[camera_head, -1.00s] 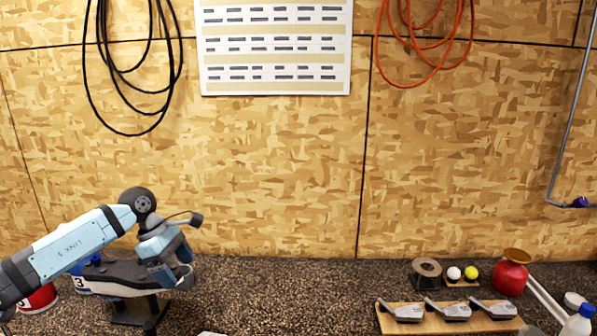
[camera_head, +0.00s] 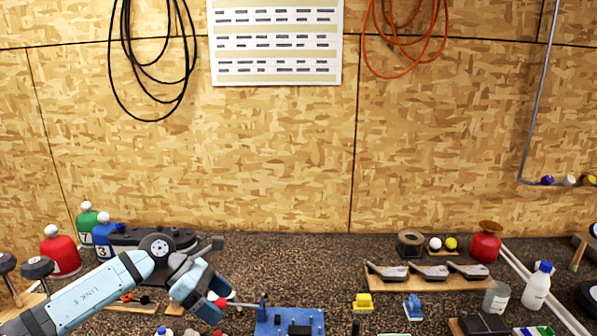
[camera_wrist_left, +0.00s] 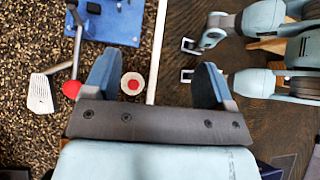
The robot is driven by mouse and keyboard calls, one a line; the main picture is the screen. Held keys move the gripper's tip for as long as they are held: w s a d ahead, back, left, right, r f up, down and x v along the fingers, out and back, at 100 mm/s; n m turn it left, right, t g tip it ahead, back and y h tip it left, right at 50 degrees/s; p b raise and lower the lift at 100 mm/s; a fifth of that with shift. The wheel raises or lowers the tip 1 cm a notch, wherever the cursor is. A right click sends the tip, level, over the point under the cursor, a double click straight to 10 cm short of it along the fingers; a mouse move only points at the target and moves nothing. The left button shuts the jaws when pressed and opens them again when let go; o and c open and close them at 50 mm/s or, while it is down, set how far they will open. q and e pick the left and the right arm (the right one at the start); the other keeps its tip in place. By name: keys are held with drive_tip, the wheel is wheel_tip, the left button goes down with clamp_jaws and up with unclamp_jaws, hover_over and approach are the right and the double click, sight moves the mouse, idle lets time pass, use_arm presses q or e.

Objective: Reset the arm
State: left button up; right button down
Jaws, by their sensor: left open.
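My left gripper (camera_head: 207,307) is low at the left in the head view, at the end of a bent light-blue arm. In the left wrist view its two blue-grey fingers stand wide apart (camera_wrist_left: 155,82), with nothing held between them. A white disc with a red centre (camera_wrist_left: 133,84) shows between the fingers, below them on the bench. A golf club head (camera_wrist_left: 40,94) with a shaft and a red round piece lies beside the left finger. My right gripper cannot be made out in the head view.
A blue plate (camera_head: 290,320) sits at the bottom centre. Red (camera_head: 60,255), blue and green head covers stand at the back left beside a black device. A wooden rack (camera_head: 425,278) holds club heads at right, near a white bottle (camera_head: 537,285).

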use_arm(q)
drive_tip(key=s+d+f+n+t+h+b, duration=0.3)
drive_tip(key=s+d+f+n+t+h, duration=0.3)
drive_tip(key=s+d+n+h, duration=0.55)
drive_tip(key=s+a+f+m+t+y+b, duration=0.2)
drive_tip(key=s+a+f+m+y, duration=0.3)
drive_tip(key=f+m, duration=0.5)
drive_tip(key=s+a+f+m+t+y+b, duration=0.2)
drive_tip(key=s+a+f+m+y, duration=0.2)
drive_tip(key=s+f+m+y, duration=0.6)
drive_tip(key=s+a+f+m+t+y+b, duration=0.1)
drive_tip(key=s+a+f+m+t+y, duration=0.25)
drive_tip(key=f+m, duration=0.65)
wheel_tip(320, 180, up, 13)
drive_tip(key=a+m+g+p, duration=0.1)
drive_tip(key=m+p, duration=0.2)
drive_tip(key=p, duration=0.9)
drive_tip(key=shift+s+a+r+h, duration=0.2)
drive_tip(key=shift+s+a+h, duration=0.05)
drive_tip(key=shift+s+h, duration=0.2)
